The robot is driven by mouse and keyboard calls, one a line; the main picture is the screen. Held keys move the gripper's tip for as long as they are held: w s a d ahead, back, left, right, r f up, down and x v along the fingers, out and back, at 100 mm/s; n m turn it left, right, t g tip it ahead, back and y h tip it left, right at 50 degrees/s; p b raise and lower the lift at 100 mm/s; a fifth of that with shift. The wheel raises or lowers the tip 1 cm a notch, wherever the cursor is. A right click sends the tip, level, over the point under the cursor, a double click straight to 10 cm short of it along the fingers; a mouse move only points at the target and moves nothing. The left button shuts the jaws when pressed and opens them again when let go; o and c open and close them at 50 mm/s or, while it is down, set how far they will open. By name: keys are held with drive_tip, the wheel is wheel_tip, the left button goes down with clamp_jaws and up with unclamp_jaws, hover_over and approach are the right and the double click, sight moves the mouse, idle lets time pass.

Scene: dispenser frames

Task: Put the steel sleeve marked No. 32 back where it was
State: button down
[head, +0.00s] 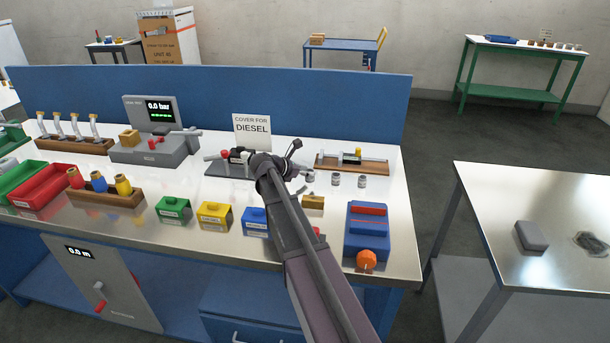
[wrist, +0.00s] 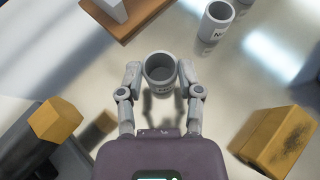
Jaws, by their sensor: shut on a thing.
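My gripper (wrist: 160,72) is shut on a grey steel sleeve (wrist: 160,80), with one finger on each side of it. The sleeve is upright with its open top facing the wrist camera. Its label is mostly hidden and I cannot read the number. I cannot tell whether its base touches the bench. In the head view the gripper (head: 302,178) is small and partly behind my arm. Another steel sleeve (wrist: 217,20) stands upright apart from it, its marking only partly visible. In the head view two sleeves (head: 336,180) (head: 362,181) stand to the right of my gripper.
A wooden board with a fixture (head: 382,167) lies behind the sleeves; its edge shows in the wrist view (wrist: 130,33). A brass-coloured block (wrist: 275,140) is close on the right. A blue device with an orange knob (head: 367,232) stands in front.

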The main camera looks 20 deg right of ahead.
drive_tip(key=shift+f, duration=0.1)
drive_tip(key=shift+c, duration=1.3)
unclamp_jaws()
drive_tip(key=shift+r, duration=0.2)
drive_tip(key=shift+a+r, duration=0.15)
drive_tip(key=shift+a, duration=0.05)
drive_tip(key=p+v, duration=0.5)
drive_tip(key=v, duration=0.4)
drive_tip(key=shift+s+a+r, duration=0.15)
drive_tip(key=shift+a+r, duration=0.1)
drive_tip(key=shift+a, duration=0.05)
drive_tip(key=shift+p+v, duration=0.4)
drive_tip(key=shift+v, duration=0.45)
drive_tip(key=shift+f, duration=0.1)
